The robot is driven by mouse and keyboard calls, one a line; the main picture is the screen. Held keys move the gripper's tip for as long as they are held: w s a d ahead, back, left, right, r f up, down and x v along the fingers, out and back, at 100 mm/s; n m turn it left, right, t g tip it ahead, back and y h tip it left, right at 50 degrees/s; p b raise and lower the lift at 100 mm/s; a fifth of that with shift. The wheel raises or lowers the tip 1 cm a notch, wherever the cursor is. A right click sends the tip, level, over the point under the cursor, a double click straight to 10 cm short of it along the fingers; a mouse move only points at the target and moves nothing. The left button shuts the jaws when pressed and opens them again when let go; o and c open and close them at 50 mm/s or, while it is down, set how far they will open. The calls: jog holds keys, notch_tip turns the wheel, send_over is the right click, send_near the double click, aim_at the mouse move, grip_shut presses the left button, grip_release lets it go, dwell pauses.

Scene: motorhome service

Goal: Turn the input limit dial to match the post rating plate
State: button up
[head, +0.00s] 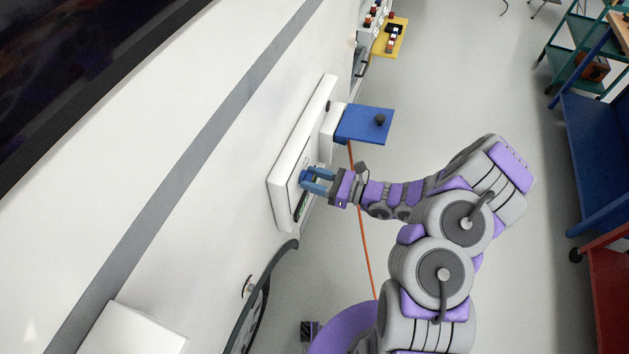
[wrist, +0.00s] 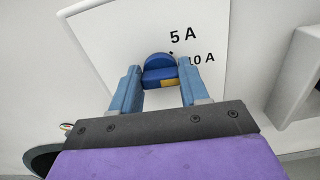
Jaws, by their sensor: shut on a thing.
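The input limit dial (wrist: 159,66) is a blue round knob on a white panel (wrist: 100,45) in the wrist view. My gripper (wrist: 160,75) is shut on it, with one blue finger on each side. An orange-yellow patch shows on the dial's near side, and a short black mark shows at its upper right edge. The labels "5 A" (wrist: 183,36) and "10 A" (wrist: 202,59) are printed beside it; other labels are not visible. In the head view my gripper (head: 306,181) is at the white wall unit (head: 284,187). No post rating plate is readable.
A blue flap (head: 365,125) with a black knob sticks out from the wall beyond my gripper. An orange cable (head: 366,250) runs down from near it. A yellow shelf (head: 388,38) is farther along. Blue and red carts (head: 600,150) stand at right, with clear floor between.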

jog(key=shift+f+n, duration=0.15)
jog(key=shift+n, duration=0.15)
jog(key=o, duration=0.9)
jog(key=shift+w, duration=0.1)
jog(key=shift+o, duration=0.8)
jog(key=p+v, duration=0.1)
jog(key=v, duration=1.6)
jog(key=shift+d+p, duration=0.2)
jog(key=shift+p, duration=0.1)
